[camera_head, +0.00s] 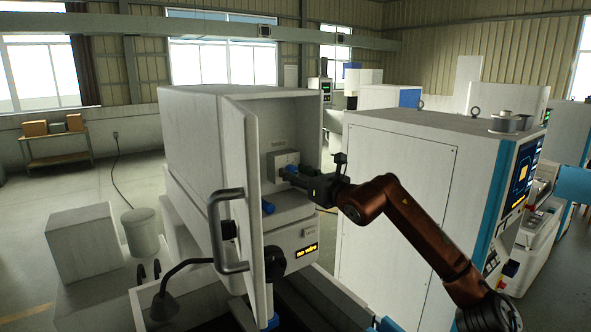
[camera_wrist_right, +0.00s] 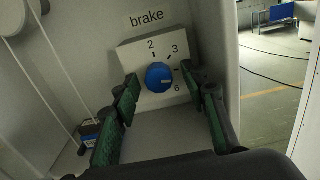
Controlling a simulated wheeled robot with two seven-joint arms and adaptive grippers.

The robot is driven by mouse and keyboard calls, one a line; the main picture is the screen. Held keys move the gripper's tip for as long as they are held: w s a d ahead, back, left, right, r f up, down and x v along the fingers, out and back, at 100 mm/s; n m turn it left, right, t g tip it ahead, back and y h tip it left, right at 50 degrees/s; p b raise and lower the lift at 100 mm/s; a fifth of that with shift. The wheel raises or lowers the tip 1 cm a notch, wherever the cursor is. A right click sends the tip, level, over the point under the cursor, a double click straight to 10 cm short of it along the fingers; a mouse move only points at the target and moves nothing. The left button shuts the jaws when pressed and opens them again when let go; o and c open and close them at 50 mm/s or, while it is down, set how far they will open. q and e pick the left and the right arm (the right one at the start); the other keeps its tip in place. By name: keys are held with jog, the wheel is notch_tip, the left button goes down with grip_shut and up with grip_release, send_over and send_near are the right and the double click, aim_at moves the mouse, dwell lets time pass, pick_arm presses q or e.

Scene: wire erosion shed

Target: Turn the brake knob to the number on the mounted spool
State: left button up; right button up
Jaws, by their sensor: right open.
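The blue brake knob (camera_wrist_right: 158,77) sits on a light grey block under the word "brake". The numbers 2, 3 and 6 show around it, and its pale pointer mark appears to face right, towards the 6. In the head view the knob (camera_head: 292,168) is inside the open cabinet. My right gripper (camera_wrist_right: 160,84) is open, its green-padded fingers on either side of the knob; contact cannot be told. A blue object with a pale label (camera_wrist_right: 90,131) lies at lower left; its writing is unreadable. I cannot make out a spool number. My left gripper is not seen.
The cabinet door (camera_head: 243,170) stands open left of my right arm. A large grey machine (camera_head: 400,165) stands close at the right. A desk lamp (camera_head: 165,303) is at front left.

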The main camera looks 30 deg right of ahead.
jog(key=shift+s, duration=0.1)
jog(key=shift+c, duration=0.9)
jog(key=c, duration=0.5)
grip_shut()
